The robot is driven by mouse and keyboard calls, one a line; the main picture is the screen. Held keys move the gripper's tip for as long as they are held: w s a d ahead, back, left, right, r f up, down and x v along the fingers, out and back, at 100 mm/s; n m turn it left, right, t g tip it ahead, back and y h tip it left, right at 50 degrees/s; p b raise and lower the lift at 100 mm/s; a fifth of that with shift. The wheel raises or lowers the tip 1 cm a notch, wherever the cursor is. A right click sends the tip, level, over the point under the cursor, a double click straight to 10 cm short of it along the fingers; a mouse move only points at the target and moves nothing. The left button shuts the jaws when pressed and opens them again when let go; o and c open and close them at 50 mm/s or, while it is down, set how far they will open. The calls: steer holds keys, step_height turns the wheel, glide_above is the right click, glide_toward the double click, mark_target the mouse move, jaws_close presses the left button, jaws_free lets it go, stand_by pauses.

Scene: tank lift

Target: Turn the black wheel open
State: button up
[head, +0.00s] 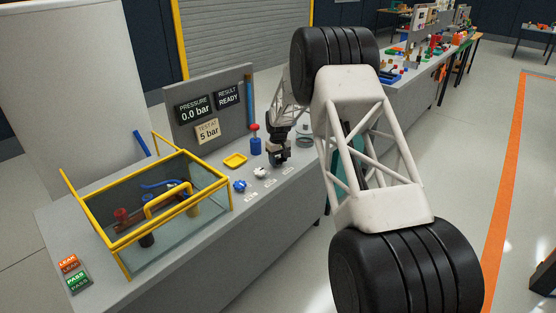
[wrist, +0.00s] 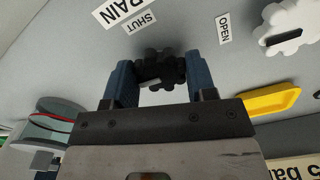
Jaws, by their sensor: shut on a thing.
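The black wheel (wrist: 160,70) is a small lobed knob on the grey bench top, near labels reading DRAIN, SHUT (wrist: 140,22) and OPEN (wrist: 224,28). My gripper (wrist: 153,78) is over it in the wrist view, with one blue finger on each side, shut on the wheel. A pale pointer mark on the wheel lies roughly sideways in the picture; its exact setting is hard to read.
A white wheel (head: 261,172) and a blue wheel (head: 240,186) stand to the left, with a yellow tray (head: 235,160) behind. A red-topped blue part (head: 255,140) is close to my gripper. A yellow-framed tank (head: 222,205) fills the bench's left. The panel display (head: 195,109) reads 0.0 bar.

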mark_target(278, 159)
steer(key=shift+n, duration=0.3)
steer(key=o, duration=0.9)
steer(key=shift+r, duration=0.15)
steer(key=shift+r, duration=3.75)
steer(key=shift+r, duration=0.15)
